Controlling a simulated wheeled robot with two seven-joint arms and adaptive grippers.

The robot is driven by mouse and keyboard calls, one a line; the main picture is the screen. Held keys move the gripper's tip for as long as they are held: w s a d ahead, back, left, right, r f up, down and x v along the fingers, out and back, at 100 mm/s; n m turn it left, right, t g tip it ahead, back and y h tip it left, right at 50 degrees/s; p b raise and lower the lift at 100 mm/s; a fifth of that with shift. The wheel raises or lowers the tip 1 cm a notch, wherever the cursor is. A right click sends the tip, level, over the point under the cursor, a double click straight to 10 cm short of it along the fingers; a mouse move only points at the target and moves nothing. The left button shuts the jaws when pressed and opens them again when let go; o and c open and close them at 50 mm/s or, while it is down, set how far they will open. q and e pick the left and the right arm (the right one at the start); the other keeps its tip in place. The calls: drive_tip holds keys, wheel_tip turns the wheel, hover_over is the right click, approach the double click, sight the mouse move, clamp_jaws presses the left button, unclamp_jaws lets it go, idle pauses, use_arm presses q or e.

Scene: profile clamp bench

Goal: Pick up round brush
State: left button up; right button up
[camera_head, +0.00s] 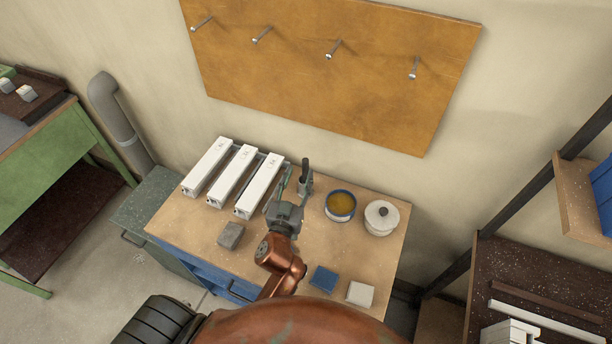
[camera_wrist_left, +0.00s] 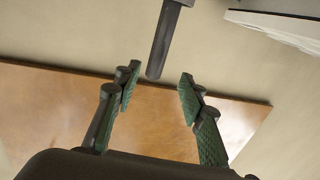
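A dark upright handle, which looks like the round brush (camera_head: 305,168), stands in a small grey holder (camera_head: 304,187) on the workbench, right of the white profiles. In the left wrist view the dark handle (camera_wrist_left: 166,40) hangs in from the top, its end close to the gap between the fingertips. My left gripper (camera_head: 290,190) is just left of the handle and holder in the head view. In the left wrist view its green-padded fingers (camera_wrist_left: 158,87) are apart with nothing between the pads. The brush's head is not visible. My right gripper is not in view.
Three white profiles (camera_head: 232,176) lie left of the gripper. A grey block (camera_head: 231,235), a blue-rimmed tin (camera_head: 341,205), a lidded white pot (camera_head: 381,217), a blue pad (camera_head: 323,277) and a white pad (camera_head: 360,293) are on the workbench (camera_head: 185,228). A pegboard (camera_head: 340,85) hangs behind.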

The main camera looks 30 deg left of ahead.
sight(305, 167)
use_arm(q)
drive_tip(key=x, duration=0.5)
drive_tip(key=shift+w+d+f, duration=0.1)
drive_tip(key=shift+w+d, duration=0.15)
drive_tip(key=shift+w, duration=0.2)
drive_tip(key=shift+c, duration=0.3)
clamp_jaws()
